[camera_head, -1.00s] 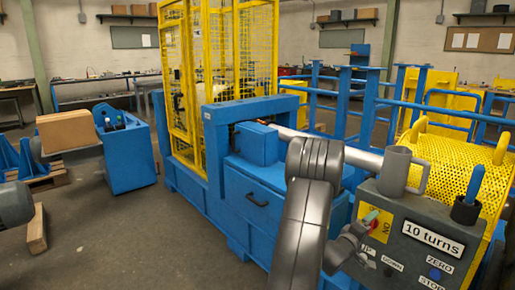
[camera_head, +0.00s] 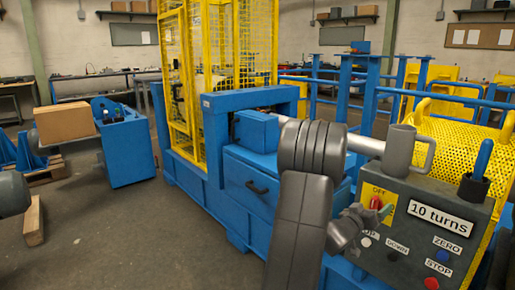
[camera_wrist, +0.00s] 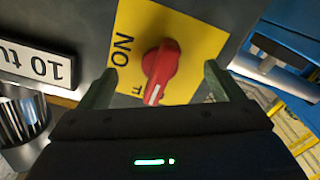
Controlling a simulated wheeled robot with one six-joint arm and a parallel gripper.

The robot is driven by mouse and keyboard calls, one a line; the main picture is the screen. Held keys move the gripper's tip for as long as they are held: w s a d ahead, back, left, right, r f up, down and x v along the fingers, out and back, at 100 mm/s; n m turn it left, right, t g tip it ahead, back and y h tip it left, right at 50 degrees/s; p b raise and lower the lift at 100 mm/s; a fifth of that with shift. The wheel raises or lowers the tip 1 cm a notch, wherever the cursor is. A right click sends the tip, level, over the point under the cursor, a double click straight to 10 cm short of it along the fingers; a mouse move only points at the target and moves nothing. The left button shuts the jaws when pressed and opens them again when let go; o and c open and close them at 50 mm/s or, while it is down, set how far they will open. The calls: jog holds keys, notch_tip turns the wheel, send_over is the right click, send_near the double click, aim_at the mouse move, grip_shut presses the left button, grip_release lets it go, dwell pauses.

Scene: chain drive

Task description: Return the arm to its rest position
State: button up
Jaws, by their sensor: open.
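My gripper (camera_head: 372,216) is at the left side of the grey control panel (camera_head: 420,240), in front of its yellow switch plate. In the wrist view my gripper (camera_wrist: 158,72) is open, with its two fingers apart on either side of a red rotary switch (camera_wrist: 161,68). I see no finger touching the switch. The switch also shows in the head view (camera_head: 376,202), just above the fingertips. My arm comes up from the bottom centre and bends at the elbow in front of the blue machine (camera_head: 190,190).
The panel carries a "10 turns" display (camera_head: 442,218), several buttons, a grey mug-like cup (camera_head: 399,148) and a blue-handled tool in a black holder (camera_head: 481,165). A yellow mesh guard (camera_head: 450,140) stands behind. Blue rails are at the back. Open floor lies at the left.

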jog(key=shift+m+b, duration=2.05)
jog(key=shift+m, duration=0.35)
jog(key=shift+a, duration=0.1)
